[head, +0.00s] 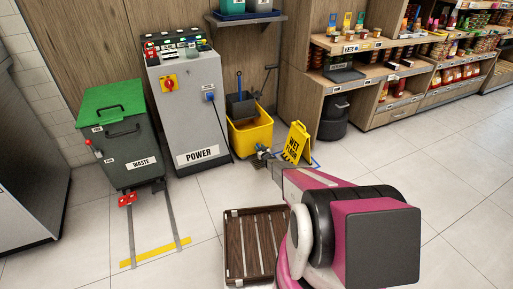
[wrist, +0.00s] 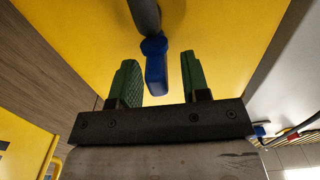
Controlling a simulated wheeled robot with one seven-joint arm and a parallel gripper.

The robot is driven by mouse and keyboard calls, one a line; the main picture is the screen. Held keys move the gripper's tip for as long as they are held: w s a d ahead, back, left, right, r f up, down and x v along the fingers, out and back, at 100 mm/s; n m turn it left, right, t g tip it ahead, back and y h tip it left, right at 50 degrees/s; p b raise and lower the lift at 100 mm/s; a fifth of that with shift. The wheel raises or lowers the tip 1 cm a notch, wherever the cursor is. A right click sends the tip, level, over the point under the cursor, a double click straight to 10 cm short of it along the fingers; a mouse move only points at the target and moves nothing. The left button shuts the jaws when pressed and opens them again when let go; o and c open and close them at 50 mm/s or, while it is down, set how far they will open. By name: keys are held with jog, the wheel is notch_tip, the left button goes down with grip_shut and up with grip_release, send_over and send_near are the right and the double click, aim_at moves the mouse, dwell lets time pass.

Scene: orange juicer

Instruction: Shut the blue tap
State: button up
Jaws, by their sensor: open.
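The blue tap (wrist: 155,70) shows in the wrist view as a blue lever on the end of a dark grey spout (wrist: 146,16), against the yellow mop bucket. My gripper (wrist: 159,66) is open, with one green finger on each side of the blue lever. Gaps show between the lever and both fingers, so neither appears to touch it. In the head view my gripper (head: 263,152) is low at the front of the yellow bucket (head: 250,134), and the tap is too small to make out there.
A yellow wet-floor sign (head: 297,142) stands right of my gripper. The grey power cabinet (head: 190,110) and green-lidded waste bin (head: 120,140) stand to the left. A brown slatted crate (head: 256,245) lies on the floor in front. Open floor lies to the right.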

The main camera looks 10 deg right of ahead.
jog(key=shift+w, duration=0.1)
grip_shut()
